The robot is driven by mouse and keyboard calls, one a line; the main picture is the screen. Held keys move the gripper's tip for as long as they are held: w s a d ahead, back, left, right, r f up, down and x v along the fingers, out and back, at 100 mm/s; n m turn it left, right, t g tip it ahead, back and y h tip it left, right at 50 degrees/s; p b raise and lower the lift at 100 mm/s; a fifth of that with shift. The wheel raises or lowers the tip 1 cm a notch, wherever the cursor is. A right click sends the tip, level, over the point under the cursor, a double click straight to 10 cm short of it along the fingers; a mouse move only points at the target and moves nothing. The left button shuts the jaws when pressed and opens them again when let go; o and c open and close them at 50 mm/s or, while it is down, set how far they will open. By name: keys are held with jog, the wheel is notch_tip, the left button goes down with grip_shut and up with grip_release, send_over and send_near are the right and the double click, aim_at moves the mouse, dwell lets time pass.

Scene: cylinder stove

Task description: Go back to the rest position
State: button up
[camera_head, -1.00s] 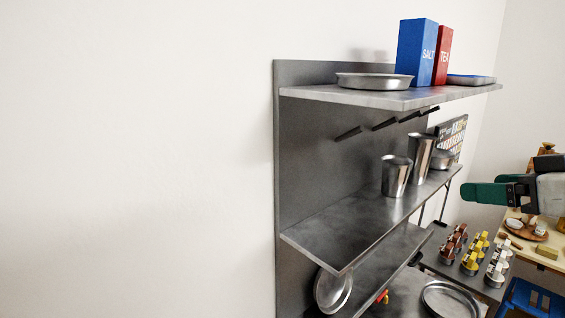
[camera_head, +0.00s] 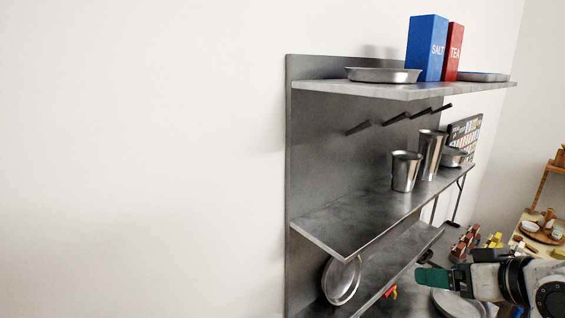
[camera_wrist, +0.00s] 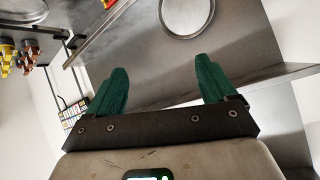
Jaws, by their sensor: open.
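My gripper (camera_head: 432,278) has green fingertips and shows at the lower right of the head view, in front of the lower shelf area. In the wrist view my gripper (camera_wrist: 160,88) has its two green fingers spread wide apart with nothing between them. A round metal plate (camera_wrist: 187,14) lies on a grey surface beyond the fingertips, apart from them.
A grey shelf unit (camera_head: 340,215) stands by the wall. A salt box (camera_head: 427,50), a tea box (camera_head: 454,52) and a pan (camera_head: 383,75) are on top. Metal cups (camera_head: 405,172) stand on the middle shelf. The left side by the white wall is clear.

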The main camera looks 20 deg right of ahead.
jog(key=s+a+f+g, duration=0.2)
jog(key=a+f, duration=0.1)
jog(key=f, duration=0.4)
jog(key=s+a+f+g+b, duration=0.1)
jog(key=s+a+f, duration=0.25)
jog(key=f, duration=0.35)
jog(key=s+a+f+g, duration=0.1)
jog(key=a+f+g, duration=0.1)
jog(key=a+f, duration=0.35)
jog(key=s+a+f+n+g+h, duration=0.1)
jog(key=s+f+g, duration=0.3)
jog(key=s+f, duration=0.9)
jog(key=shift+s+a+f+g+b, duration=0.3)
jog(key=shift+s+f+b, duration=0.1)
jog(key=shift+s, duration=0.3)
